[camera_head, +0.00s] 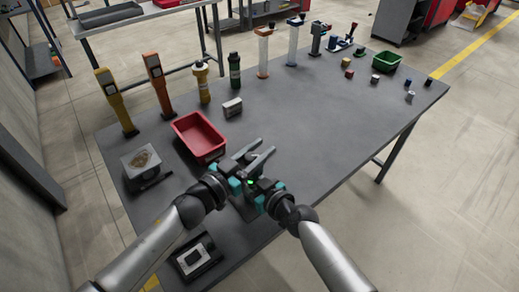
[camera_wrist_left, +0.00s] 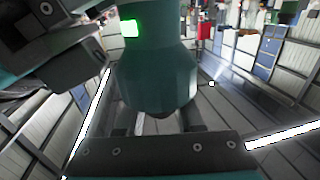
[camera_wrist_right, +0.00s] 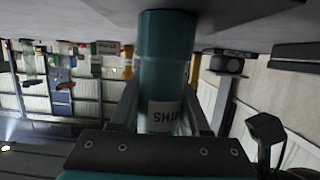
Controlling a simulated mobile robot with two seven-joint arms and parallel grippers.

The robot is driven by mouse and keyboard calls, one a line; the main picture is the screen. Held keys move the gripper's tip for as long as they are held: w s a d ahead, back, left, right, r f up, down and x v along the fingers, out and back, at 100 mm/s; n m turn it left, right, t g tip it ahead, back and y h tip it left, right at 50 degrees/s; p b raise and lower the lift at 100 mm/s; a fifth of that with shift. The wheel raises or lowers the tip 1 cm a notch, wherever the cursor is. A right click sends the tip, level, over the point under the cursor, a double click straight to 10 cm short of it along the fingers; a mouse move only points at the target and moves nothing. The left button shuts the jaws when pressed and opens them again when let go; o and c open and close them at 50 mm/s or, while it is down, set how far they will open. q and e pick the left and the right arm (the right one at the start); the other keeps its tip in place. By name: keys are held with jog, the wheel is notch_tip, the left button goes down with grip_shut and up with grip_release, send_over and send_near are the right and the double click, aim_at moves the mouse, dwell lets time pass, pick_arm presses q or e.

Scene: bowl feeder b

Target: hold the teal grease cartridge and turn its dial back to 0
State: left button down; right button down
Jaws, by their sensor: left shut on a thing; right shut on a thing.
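The teal grease cartridge (camera_wrist_right: 167,62) shows in the right wrist view as a teal cylinder with a white label, partly lettered. My right gripper (camera_wrist_right: 165,118) is shut on it, one finger on each side. In the left wrist view a dark teal rounded body (camera_wrist_left: 157,78) narrows between the fingers of my left gripper (camera_wrist_left: 158,124), which is shut on it. In the head view my left gripper (camera_head: 258,158) and right gripper (camera_head: 250,188) meet above the table's near part, and they hide most of the cartridge. I cannot read the dial.
A red tray (camera_head: 200,136) stands just beyond the grippers on the grey table (camera_head: 300,130). A small grey block (camera_head: 232,107) lies near it. Several upright tools line the far left edge. A green bin (camera_head: 386,61) and small parts are at the far right. The table's middle right is clear.

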pick_arm(q)
jog(key=shift+d+m+g+h, duration=0.1)
jog(key=shift+m+g+h, duration=0.2)
jog(key=shift+g, duration=0.1)
jog(key=m+g+h, duration=0.1)
jog(key=g, duration=0.1)
jog(key=m+g+h, duration=0.1)
jog(key=m+g, duration=0.1)
jog(key=s+m+g+h, duration=0.1)
jog(key=m+g+h, duration=0.1)
jog(key=g, duration=0.1)
jog(key=shift+s+d, duration=0.1)
jog(key=shift+d, duration=0.25)
jog(key=m+g, duration=0.1)
jog(key=g, duration=0.1)
jog(key=m+g, duration=0.2)
jog(key=s+m+g, duration=0.1)
jog(key=g, duration=0.1)
jog(key=shift+f+m+g+h, duration=0.15)
jog(key=shift+m+g+h, duration=0.15)
jog(key=shift+g+h, duration=0.1)
jog(key=shift+s+m+g, duration=0.25)
jog(key=shift+m+g, duration=0.05)
jog(key=shift+g, duration=0.2)
jog(key=c, duration=0.5)
grip_release()
jog(key=shift+r, duration=0.25)
jog(key=shift+r, duration=4.9)
